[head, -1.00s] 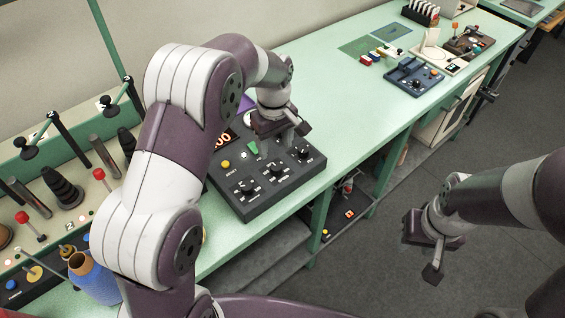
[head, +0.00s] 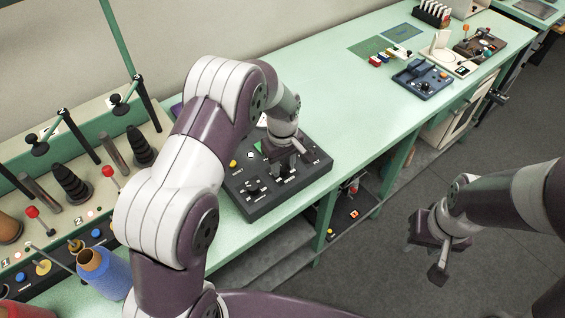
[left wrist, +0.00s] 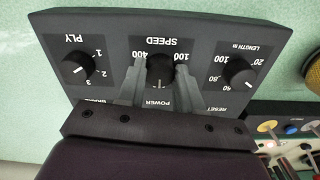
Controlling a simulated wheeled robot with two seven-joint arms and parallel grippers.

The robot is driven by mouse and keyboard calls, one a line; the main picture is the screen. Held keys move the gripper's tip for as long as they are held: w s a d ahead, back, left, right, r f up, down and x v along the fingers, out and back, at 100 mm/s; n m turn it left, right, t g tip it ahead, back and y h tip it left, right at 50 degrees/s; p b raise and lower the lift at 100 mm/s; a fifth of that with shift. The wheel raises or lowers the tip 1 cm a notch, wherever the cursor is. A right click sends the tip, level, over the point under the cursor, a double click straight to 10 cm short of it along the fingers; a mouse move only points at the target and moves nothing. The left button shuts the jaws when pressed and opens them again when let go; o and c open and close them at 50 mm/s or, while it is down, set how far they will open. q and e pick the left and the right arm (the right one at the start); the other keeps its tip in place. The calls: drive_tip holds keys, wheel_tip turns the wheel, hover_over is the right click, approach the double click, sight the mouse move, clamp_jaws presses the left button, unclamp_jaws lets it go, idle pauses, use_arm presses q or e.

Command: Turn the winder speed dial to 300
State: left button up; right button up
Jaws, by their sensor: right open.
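The winder control box (head: 262,207) is a dark panel on the green bench. In the left wrist view it appears upside down, with the black SPEED dial (left wrist: 160,70) in the middle, between 400 on its left and 100 on its right. A pale mark shows on the dial's side toward POWER; 200 and 300 are not visible. My left gripper (left wrist: 160,84) is open, one finger on each side of the dial; I cannot tell whether they touch it. It also shows over the box in the head view (head: 289,164). My right gripper (head: 428,262) is open and empty above the floor.
The PLY dial (left wrist: 77,67) and LENGTH dial (left wrist: 239,72) flank the SPEED dial closely. Cones and spindles (head: 72,184) and a blue spool (head: 103,272) stand left of the box. A blue panel (head: 422,80) lies farther along the bench, with clear bench between.

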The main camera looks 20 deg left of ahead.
use_arm(q)
drive_tip(key=shift+r+m, duration=0.1)
drive_tip(key=shift+m, duration=0.4)
idle(0.3)
drive_tip(key=m, duration=0.5)
drive_tip(key=shift+w+p, duration=0.1)
drive_tip(key=shift+p, duration=0.3)
drive_tip(key=m, duration=0.5)
drive_tip(key=shift+m, duration=0.4)
drive_tip(key=o, duration=1)
